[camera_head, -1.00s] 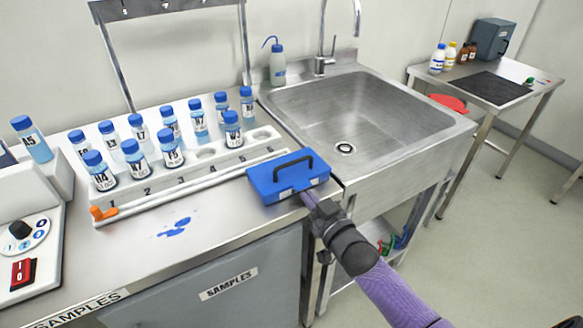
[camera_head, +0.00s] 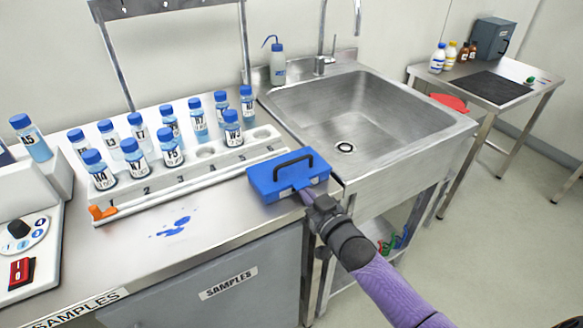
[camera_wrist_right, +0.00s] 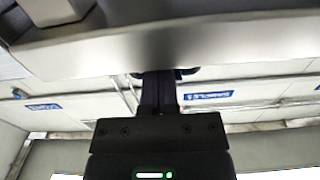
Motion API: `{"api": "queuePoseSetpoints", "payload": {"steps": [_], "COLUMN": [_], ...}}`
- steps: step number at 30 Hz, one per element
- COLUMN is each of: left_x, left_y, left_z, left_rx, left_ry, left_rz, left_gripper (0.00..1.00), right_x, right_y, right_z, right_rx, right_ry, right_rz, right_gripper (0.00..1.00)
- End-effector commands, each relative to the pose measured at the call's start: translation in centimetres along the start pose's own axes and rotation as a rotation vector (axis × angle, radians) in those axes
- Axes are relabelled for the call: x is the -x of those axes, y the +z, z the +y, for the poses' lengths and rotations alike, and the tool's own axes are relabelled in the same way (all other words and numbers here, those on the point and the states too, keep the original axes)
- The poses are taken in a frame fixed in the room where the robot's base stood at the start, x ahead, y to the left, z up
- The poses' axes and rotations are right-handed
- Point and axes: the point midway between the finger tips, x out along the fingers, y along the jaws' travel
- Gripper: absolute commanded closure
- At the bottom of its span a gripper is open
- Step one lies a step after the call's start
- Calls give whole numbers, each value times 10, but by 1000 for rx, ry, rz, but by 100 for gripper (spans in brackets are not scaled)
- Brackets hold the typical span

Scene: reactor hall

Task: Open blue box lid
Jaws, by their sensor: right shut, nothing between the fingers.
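The blue box (camera_head: 272,184) with a black handle (camera_head: 293,166) on its lid sits on the steel counter, left of the sink. Its lid looks closed. My right gripper (camera_head: 303,188) is shut and empty at the box's front right side, its tips at or very near the front face. I cannot tell whether they touch. The right wrist view shows the gripper's dark fingers (camera_wrist_right: 160,92) below a blurred grey surface, and the box is not clear there. My left gripper is out of view.
A white rack (camera_head: 225,152) with several blue-capped bottles stands left of the box. A blue spill (camera_head: 174,227) lies on the counter front. The sink (camera_head: 350,110) is empty. A wash bottle (camera_head: 277,65) stands behind it. A side table (camera_head: 470,82) is at the far right.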

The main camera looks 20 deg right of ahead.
Motion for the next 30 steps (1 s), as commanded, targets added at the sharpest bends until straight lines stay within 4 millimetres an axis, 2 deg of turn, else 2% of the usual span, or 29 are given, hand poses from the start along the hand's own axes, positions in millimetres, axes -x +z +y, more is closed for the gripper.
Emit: {"api": "queuePoseSetpoints", "payload": {"steps": [14, 30], "left_x": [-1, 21], "left_y": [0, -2], "left_z": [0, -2], "left_rx": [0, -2], "left_ry": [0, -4], "left_rz": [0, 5], "left_gripper": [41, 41], "right_x": [-2, -2], "right_y": [0, -23], "right_z": [0, 0], "right_rx": [0, 1], "right_ry": [0, 0], "right_rz": [-1, 0], "right_gripper": [100, 100]}}
